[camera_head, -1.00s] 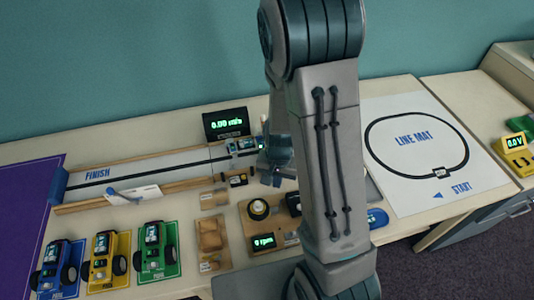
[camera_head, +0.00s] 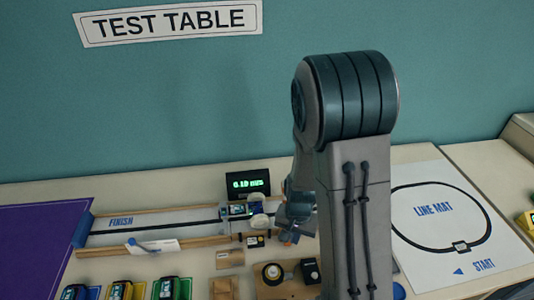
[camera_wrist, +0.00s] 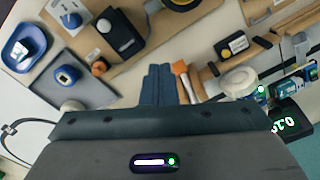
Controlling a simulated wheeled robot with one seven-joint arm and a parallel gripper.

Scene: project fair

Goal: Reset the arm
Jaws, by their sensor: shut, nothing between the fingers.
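My arm (camera_head: 350,180) rises in front of the table in the head view and hides part of the table's middle. My gripper (camera_wrist: 160,84) shows in the wrist view with its two dark fingers together and nothing between them. In the head view the gripper (camera_head: 291,236) is partly hidden behind my arm, above the table near the right end of the finish track.
The track (camera_head: 170,222) with a small car (camera_head: 236,210) and a speed display (camera_head: 248,184) lies left of my arm. Several small cars stand at front left. The line mat (camera_head: 438,215) lies right. A grey tray (camera_wrist: 82,80) shows in the wrist view.

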